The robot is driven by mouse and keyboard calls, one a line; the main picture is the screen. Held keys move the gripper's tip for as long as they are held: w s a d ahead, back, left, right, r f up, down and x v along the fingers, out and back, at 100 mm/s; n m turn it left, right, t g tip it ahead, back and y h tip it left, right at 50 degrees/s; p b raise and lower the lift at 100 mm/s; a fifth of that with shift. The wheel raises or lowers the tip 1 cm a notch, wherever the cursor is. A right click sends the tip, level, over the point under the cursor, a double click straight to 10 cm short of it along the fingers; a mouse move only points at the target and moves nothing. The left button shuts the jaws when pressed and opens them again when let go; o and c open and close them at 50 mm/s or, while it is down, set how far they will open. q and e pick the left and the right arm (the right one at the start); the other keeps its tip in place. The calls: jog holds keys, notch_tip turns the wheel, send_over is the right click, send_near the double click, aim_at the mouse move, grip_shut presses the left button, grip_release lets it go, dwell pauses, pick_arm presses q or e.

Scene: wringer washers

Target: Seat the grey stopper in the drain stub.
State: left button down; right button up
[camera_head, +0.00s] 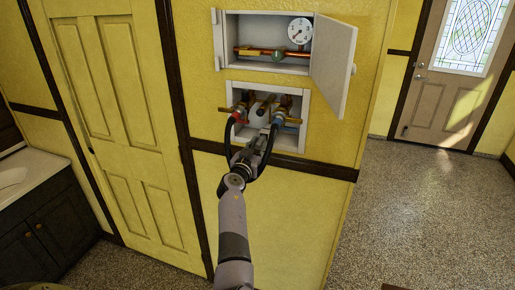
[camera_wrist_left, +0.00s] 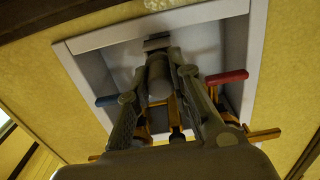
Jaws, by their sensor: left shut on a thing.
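My left gripper (camera_head: 256,147) reaches up to the front of the lower recessed wall box (camera_head: 305,110). In the left wrist view my left gripper (camera_wrist_left: 160,92) is closed around a grey cylinder, the stopper (camera_wrist_left: 158,75). In the head view a short brownish tube, which looks like the drain stub (camera_head: 265,104), stands between the two valves, above the gripper tips. Whether the stopper touches the stub cannot be told; the fingers hide part of the box in the wrist view. My right gripper is in neither view.
Above is a box with a gauge (camera_head: 300,31) and an open white door (camera_head: 333,65). The floor at right is clear.

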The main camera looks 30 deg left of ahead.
pick_arm(q)
jog(key=shift+x, duration=1.15)
dwell(1.9)
jog(key=shift+r, duration=0.1)
dwell(0.9)
jog(key=c, duration=1.8)
grip_release()
jog(key=o, duration=0.4)
jog(key=shift+w, duration=0.2)
jog(key=shift+o, duration=0.2)
jog(key=shift+s, duration=0.1)
jog(key=o, duration=0.5)
